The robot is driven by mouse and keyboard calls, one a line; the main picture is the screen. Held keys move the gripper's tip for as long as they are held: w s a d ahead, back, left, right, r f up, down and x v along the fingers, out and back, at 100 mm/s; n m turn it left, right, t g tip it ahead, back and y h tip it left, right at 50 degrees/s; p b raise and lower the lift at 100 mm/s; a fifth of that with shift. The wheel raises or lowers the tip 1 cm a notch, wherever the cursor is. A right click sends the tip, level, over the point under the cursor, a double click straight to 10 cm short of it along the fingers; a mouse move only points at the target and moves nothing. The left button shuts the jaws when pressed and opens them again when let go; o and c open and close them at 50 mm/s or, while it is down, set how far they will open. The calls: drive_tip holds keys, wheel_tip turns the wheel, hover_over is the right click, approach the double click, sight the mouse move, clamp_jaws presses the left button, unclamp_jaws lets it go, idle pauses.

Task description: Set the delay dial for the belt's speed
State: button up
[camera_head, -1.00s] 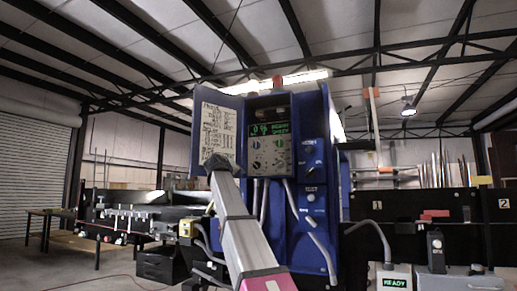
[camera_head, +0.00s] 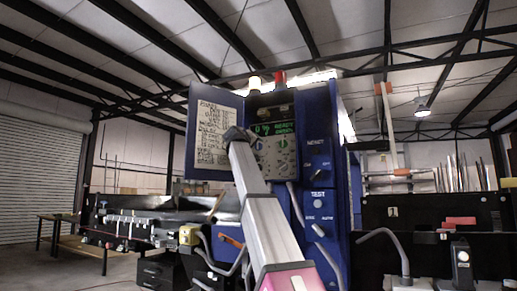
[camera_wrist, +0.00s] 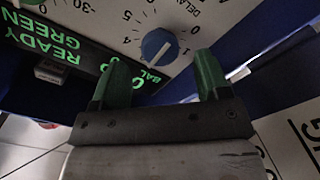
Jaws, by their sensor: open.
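The grey control panel (camera_head: 287,168) with small knobs and a green display (camera_head: 274,129) is set in a blue cabinet. In the wrist view the panel appears upside down, and the display (camera_wrist: 55,48) reads READY GREEN. A blue dial (camera_wrist: 160,46) with a white pointer and a numbered scale sits just beyond my fingertips; the label near it reads BAL. A partly cut-off DELAY label (camera_wrist: 196,6) shows at the top edge; which dial it belongs to is unclear. My gripper (camera_wrist: 163,75) is open and empty, apart from the dial. In the head view my gripper (camera_head: 238,136) covers the panel's left part.
A handwritten sheet (camera_head: 213,135) hangs on the open cabinet door, left of my gripper. The cabinet's right face (camera_head: 318,150) carries switches, one marked TEST. A dark conveyor (camera_head: 140,218) lies at left. A black unit marked 1 (camera_head: 410,212) stands at right.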

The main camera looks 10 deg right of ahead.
sight(258, 146)
drive_tip(key=shift+x, duration=2.3)
drive_tip(key=c, duration=0.9)
